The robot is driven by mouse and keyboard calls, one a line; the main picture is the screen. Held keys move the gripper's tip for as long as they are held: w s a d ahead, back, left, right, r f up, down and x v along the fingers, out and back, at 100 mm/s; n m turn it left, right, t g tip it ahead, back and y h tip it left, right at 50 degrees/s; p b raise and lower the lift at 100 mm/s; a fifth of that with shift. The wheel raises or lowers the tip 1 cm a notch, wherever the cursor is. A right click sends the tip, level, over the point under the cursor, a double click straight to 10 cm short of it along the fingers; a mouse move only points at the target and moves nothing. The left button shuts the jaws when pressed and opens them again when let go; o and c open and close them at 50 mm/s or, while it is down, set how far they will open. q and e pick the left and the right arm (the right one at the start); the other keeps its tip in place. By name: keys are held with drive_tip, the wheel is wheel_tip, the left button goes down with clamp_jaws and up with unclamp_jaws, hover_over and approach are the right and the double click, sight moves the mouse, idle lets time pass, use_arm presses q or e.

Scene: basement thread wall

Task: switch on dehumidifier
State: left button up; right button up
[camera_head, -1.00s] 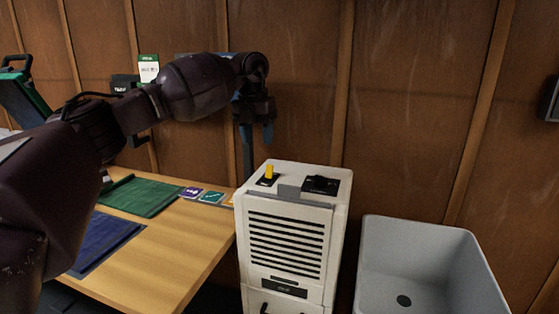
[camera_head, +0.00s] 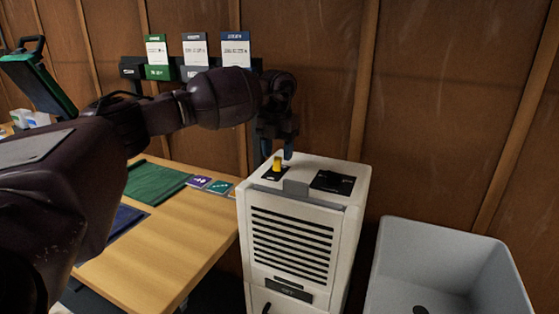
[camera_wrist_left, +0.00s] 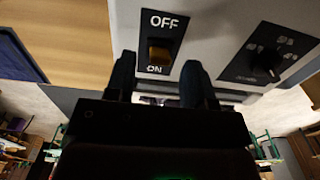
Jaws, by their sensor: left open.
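The dehumidifier (camera_head: 293,240) is a white upright cabinet with a black front grille. On its top left is a yellow switch (camera_head: 278,164) on a black plate. In the left wrist view the switch (camera_wrist_left: 159,52) sits between the words OFF and ON. My left gripper (camera_head: 277,150) is open, pointing down just over and behind the switch. In the left wrist view its two fingers stand on either side of the switch's lower part; whether they touch it I cannot tell. My right gripper is not in view.
A black dial panel (camera_head: 333,182) lies on the cabinet's top right. A wooden table (camera_head: 165,255) with green and blue cloths stands to the left. A grey basin (camera_head: 440,262) is to the right. The wood-panelled wall (camera_head: 430,90) is close behind, with a card rack (camera_head: 160,72).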

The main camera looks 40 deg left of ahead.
sight(277, 164)
use_arm(q)
drive_tip(key=shift+f, duration=1.2)
clamp_jaws()
